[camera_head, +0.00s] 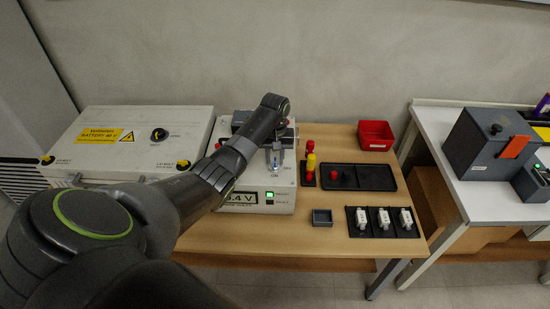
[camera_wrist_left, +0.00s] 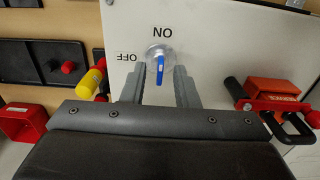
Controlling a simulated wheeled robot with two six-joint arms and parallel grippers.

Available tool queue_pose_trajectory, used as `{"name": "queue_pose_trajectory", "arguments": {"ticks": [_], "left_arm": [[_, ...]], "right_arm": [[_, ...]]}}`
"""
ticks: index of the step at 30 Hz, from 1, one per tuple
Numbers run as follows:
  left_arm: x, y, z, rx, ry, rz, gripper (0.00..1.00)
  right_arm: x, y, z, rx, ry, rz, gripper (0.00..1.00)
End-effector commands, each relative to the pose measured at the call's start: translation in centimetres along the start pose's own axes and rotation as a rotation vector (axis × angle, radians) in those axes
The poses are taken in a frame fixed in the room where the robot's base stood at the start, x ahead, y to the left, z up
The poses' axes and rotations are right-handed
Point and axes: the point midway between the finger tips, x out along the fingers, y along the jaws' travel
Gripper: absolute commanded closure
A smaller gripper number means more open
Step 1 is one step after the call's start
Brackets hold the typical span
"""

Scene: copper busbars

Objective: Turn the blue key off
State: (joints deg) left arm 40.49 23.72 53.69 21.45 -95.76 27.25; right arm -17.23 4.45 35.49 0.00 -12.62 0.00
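The blue key (camera_wrist_left: 160,68) sits on a round silver switch on the white panel (camera_wrist_left: 215,55) of the box. Its blue bar lines up with the "ON" label; "OFF" is to the left in the left wrist view. My left gripper (camera_wrist_left: 157,76) is open, with one finger on each side of the key and a gap on both sides. In the head view my left gripper (camera_head: 275,160) is over the switch on the white box (camera_head: 248,182) and hides most of the key. My right gripper is in neither view.
A red and yellow stack (camera_head: 310,168) and a black tray (camera_head: 375,178) stand right of the box. A red bin (camera_head: 375,135) is behind. A red-and-black handled part (camera_wrist_left: 275,97) lies beside the switch.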

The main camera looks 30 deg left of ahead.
Motion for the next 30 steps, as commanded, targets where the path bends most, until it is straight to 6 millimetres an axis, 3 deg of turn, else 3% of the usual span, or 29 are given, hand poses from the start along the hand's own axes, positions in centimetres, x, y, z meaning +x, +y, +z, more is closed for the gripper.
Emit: {"name": "queue_pose_trajectory", "arguments": {"ticks": [11, 18, 30], "left_arm": [[0.6, 0.01, 0.02, 0.001, 0.0, 0.0, 0.73], [0.57, 0.01, 0.02, 0.001, 0.0, 0.0, 1.0], [0.33, 0.02, 0.03, -0.035, -0.001, 0.0, 1.0]], "right_arm": [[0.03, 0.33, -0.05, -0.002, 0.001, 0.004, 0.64], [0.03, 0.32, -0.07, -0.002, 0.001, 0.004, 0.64], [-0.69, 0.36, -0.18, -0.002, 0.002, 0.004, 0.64]]}}
